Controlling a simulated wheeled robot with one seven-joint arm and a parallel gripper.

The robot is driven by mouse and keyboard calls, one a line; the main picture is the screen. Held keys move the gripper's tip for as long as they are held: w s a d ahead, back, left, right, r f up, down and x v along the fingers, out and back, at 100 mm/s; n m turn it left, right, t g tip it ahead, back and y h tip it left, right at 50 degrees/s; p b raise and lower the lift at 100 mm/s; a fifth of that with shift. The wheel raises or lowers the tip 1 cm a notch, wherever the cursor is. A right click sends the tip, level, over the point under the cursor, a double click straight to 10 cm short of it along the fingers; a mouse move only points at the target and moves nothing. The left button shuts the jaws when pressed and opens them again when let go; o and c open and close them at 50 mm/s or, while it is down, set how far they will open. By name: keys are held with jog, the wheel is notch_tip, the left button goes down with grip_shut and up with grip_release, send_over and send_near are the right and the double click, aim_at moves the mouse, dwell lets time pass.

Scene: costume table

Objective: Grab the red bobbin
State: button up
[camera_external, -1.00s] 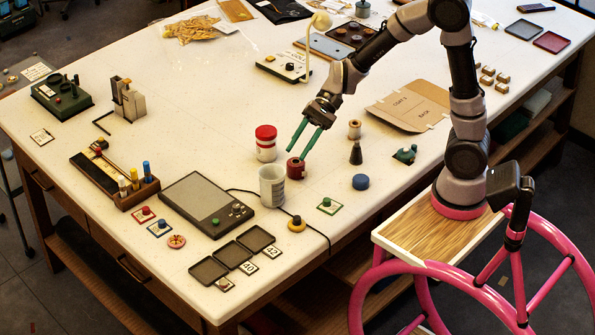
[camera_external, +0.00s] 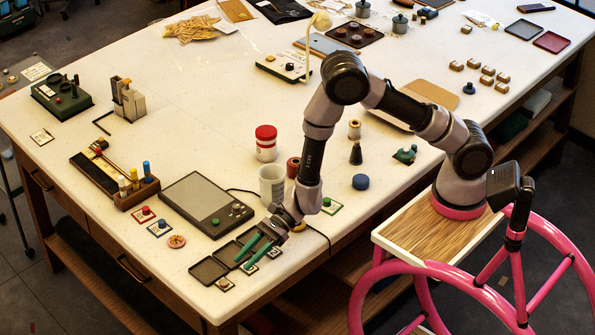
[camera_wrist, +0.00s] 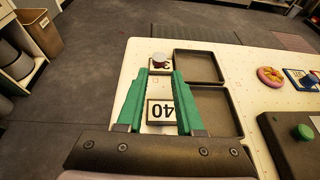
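The red bobbin (camera_external: 293,167) stands upright on the white table, right of the clear beaker and near the red-lidded jar. My forearm partly covers it in the external view. My gripper (camera_external: 245,257) is at the table's front edge, well away from the bobbin, above the small trays and number cards. Its green fingers are apart with nothing between them. The bobbin does not show in the wrist view.
The clear beaker (camera_external: 271,183) and red-lidded jar (camera_external: 266,143) stand close to the bobbin. A wooden spool (camera_external: 354,130), dark cone (camera_external: 356,154) and blue disc (camera_external: 361,181) lie to its right. A flat grey scale (camera_external: 206,204) is on the left.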

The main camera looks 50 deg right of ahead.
aim_at(222, 283)
jog(key=shift+x, duration=3.5)
jog(key=shift+s, duration=0.1)
grip_shut()
